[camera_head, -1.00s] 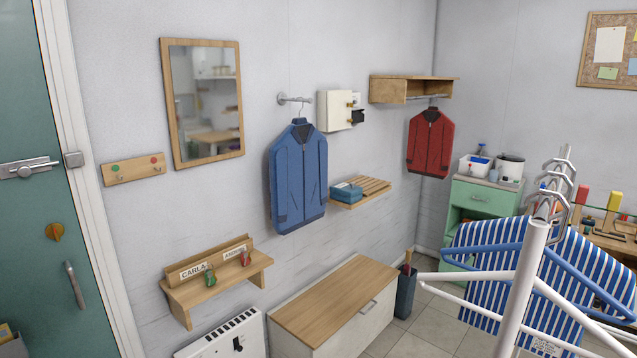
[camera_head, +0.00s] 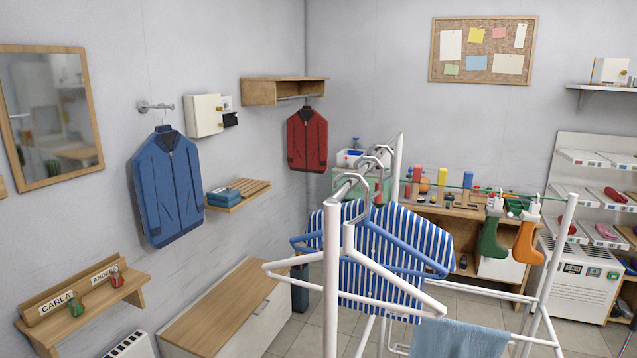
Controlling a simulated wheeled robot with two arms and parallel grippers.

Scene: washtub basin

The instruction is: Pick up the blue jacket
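The blue jacket (camera_head: 167,187) hangs on a hanger from a metal wall hook (camera_head: 156,107) on the left wall. It hangs upright, closed at the front, with its sleeves down. Nothing covers it. Neither of my grippers shows in the head view.
A wooden-topped bench (camera_head: 222,305) stands below the jacket. A slatted shelf (camera_head: 240,194) with a blue box is right of it, and a name shelf (camera_head: 84,294) is lower left. A red jacket (camera_head: 307,139) hangs farther back. A white drying rack (camera_head: 332,260) with striped cloth stands in front.

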